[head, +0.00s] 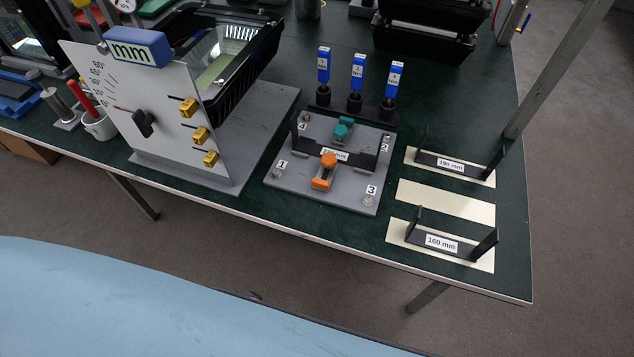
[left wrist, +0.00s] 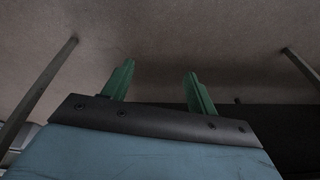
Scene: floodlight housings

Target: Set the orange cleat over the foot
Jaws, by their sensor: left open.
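The orange cleat (head: 328,162) sits on the near side of a grey base plate (head: 328,197), on a small slotted metal piece (head: 322,181). A teal cleat (head: 343,128) sits on the far side of the same plate. A black bracket with a partly hidden mm label (head: 336,155) stands between the two cleats. I cannot tell which part is the foot. My left gripper (left wrist: 158,88) shows its two green fingers apart and empty in the left wrist view, away from the table top. My right gripper is in neither view.
A white mm dial board (head: 150,115) with yellow knobs stands left of the plate, before a black floodlight housing (head: 235,65). Blue-handled drivers (head: 357,75) stand behind. Brackets labelled 190 mm (head: 450,164) and 160 mm (head: 440,243) lie right, with a bare cream strip (head: 445,200) between.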

